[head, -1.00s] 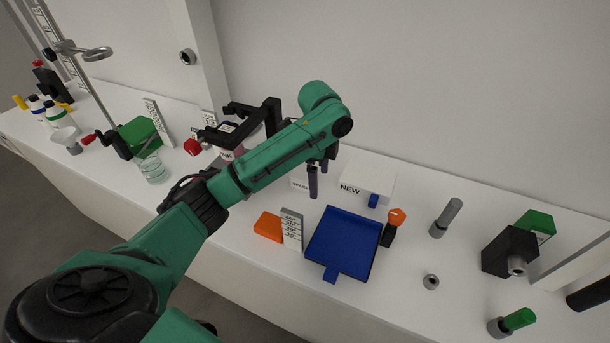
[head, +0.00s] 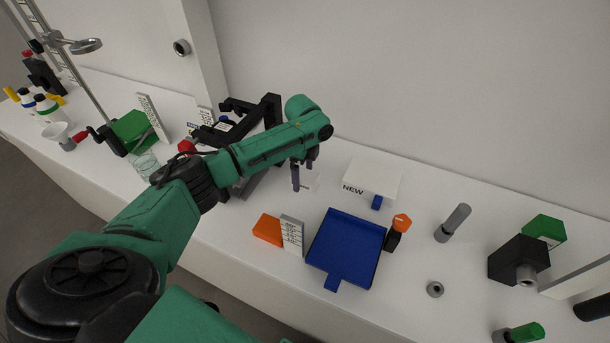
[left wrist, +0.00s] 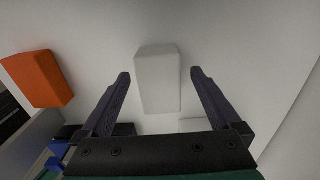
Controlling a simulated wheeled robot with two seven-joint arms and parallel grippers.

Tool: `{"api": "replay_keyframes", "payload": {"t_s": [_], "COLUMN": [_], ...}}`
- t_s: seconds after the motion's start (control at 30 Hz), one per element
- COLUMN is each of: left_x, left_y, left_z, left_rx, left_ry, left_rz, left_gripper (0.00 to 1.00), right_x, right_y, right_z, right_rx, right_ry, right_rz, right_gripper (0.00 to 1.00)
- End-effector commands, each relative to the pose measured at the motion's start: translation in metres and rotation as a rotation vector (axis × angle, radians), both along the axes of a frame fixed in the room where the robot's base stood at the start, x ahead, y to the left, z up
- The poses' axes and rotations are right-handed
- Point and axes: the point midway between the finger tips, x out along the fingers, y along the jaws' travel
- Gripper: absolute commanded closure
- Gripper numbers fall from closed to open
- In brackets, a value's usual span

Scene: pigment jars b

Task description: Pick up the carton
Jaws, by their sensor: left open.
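A small plain white box, which I take to be the carton (left wrist: 157,80), lies between my left fingers in the left wrist view. In the head view a part of this white box (head: 311,183) shows beside the dark fingers, and the rest is hidden behind them. My left gripper (head: 297,177) is open, with its fingers pointing down at the bench. In the left wrist view the open fingers (left wrist: 160,74) stand on either side of the box, with a gap on each side. I cannot tell how high they are above it. My right gripper is not in view.
A white box marked NEW (head: 376,172) stands right of the gripper. A black holder with an orange knob (head: 399,225) is beside the tray. My left arm hides some bench.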

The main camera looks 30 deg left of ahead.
Motion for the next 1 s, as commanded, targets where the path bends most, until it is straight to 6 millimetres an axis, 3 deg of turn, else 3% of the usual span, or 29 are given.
{"api": "replay_keyframes", "payload": {"t_s": [0.2, 0.23, 0.4, 0.47, 0.77, 1.0], "left_x": [0.0, 0.0, 0.0, 0.0, 0.0, 0.002], "left_y": [0.0, 0.0, 0.0, 0.0, 0.0, 0.0], "left_z": [-0.005, -0.005, -0.005, -0.005, -0.002, 0.032], "left_rx": [0.001, 0.001, 0.001, 0.001, 0.0, -0.001], "left_ry": [-0.001, -0.001, -0.001, -0.001, -0.002, -0.006], "left_rz": [0.0, 0.0, 0.0, 0.0, 0.0, 0.001], "left_gripper": [0.03, 0.06, 0.71, 0.92, 0.92, 0.92], "right_x": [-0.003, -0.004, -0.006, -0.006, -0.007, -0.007], "right_y": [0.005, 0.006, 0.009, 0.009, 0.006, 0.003], "right_z": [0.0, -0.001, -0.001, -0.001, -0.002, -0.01], "right_rx": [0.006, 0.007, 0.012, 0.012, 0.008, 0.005], "right_ry": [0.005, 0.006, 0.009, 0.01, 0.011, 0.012], "right_rz": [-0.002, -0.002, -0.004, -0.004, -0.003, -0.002], "right_gripper": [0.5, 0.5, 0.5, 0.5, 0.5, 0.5]}}
